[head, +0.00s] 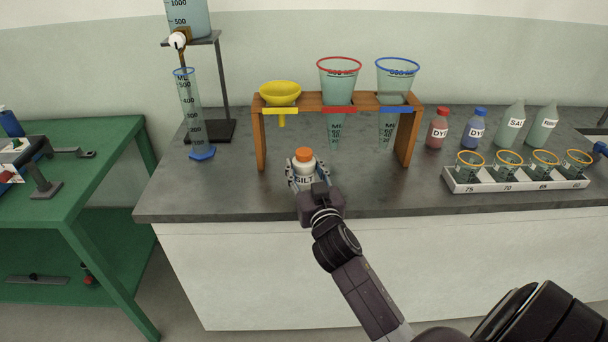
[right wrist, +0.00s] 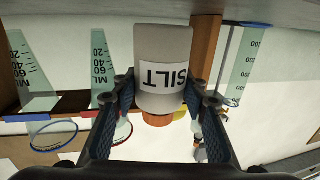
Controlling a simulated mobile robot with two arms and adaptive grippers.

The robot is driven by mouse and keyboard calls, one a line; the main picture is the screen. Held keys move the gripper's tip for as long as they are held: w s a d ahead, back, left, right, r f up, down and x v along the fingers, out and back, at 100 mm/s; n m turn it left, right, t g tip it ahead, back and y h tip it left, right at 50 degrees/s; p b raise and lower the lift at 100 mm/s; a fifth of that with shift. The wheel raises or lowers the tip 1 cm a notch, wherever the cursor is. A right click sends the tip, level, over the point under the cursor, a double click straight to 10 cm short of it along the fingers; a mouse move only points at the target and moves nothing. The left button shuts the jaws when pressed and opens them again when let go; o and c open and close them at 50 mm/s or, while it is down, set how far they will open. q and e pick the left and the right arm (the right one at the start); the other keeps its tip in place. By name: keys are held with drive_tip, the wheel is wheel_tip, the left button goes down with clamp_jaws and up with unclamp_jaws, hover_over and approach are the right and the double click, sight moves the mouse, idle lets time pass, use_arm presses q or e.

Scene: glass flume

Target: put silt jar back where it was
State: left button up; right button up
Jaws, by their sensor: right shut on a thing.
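The silt jar (head: 304,178) is a pale jar with an orange cap and a SILT label. It stands upright at the front of the grey bench, before the wooden funnel rack (head: 350,100). My right gripper (head: 306,170) is shut on it, one finger on each side. In the right wrist view, which is upside down, the jar (right wrist: 163,55) sits between both fingers with its label facing the camera. I cannot tell whether its base touches the bench. My left gripper is not in view.
A measuring cylinder (head: 190,115) stands left, a white tray of cups (head: 515,180) right. Bench top (head: 215,185) is bare left of the jar. A green table (head: 90,190) stands far left.

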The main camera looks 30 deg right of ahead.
drive_tip(key=shift+f, duration=0.95)
drive_tip(key=shift+f, duration=0.15)
drive_tip(key=o, duration=1.2)
drive_tip(key=shift+o, duration=0.2)
drive_tip(key=shift+s+r, duration=0.1)
drive_tip(key=shift+r, duration=0.1)
drive_tip(key=v, duration=1.1)
drive_tip(key=shift+s+a, duration=0.15)
drive_tip(key=shift+s, duration=0.25)
